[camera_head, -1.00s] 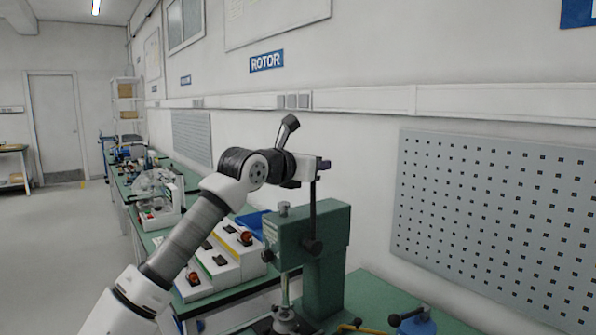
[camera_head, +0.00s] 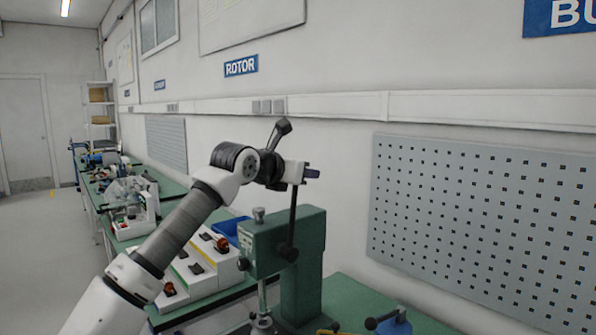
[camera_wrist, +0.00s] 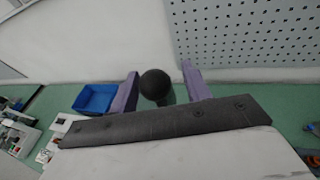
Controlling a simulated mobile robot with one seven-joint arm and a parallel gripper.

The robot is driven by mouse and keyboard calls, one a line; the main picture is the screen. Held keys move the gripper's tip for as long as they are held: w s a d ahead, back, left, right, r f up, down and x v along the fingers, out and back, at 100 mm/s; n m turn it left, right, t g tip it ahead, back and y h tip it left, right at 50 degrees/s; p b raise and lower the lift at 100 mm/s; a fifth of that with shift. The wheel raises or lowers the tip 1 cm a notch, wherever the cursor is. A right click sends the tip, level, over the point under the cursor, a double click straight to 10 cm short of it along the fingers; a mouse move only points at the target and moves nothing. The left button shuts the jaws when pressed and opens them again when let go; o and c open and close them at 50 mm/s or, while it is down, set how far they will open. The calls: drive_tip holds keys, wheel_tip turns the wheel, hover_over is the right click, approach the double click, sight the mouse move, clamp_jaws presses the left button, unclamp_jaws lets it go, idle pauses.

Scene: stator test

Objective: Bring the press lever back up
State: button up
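The green press (camera_head: 306,252) stands on the bench in the head view. Its dark lever (camera_head: 292,222) rises nearly upright from a hub on the press side, its top hidden at my gripper. My gripper (camera_head: 312,173), with purple fingers, is at the top of the lever, above the press. In the wrist view, a round black knob (camera_wrist: 155,84) sits between the two fingers of my gripper (camera_wrist: 160,88). The fingers stand apart on either side of it, with a gap visible on the right. The left finger is very near the knob; contact is unclear.
A perforated grey panel (camera_head: 480,225) hangs on the wall at right. White boxes (camera_head: 205,262) and a blue bin (camera_head: 231,228) are on the bench left of the press. A blue device (camera_head: 394,324) is at lower right.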

drive_tip(key=shift+a, duration=0.15)
drive_tip(key=shift+s+a+r+b, duration=0.1)
drive_tip(key=shift+s+a+b, duration=0.2)
drive_tip(key=shift+s, duration=0.15)
drive_tip(key=b+v, duration=0.4)
drive_tip(key=v, duration=0.8)
drive_tip(key=shift+s+r, duration=0.15)
drive_tip(key=shift+s, duration=0.25)
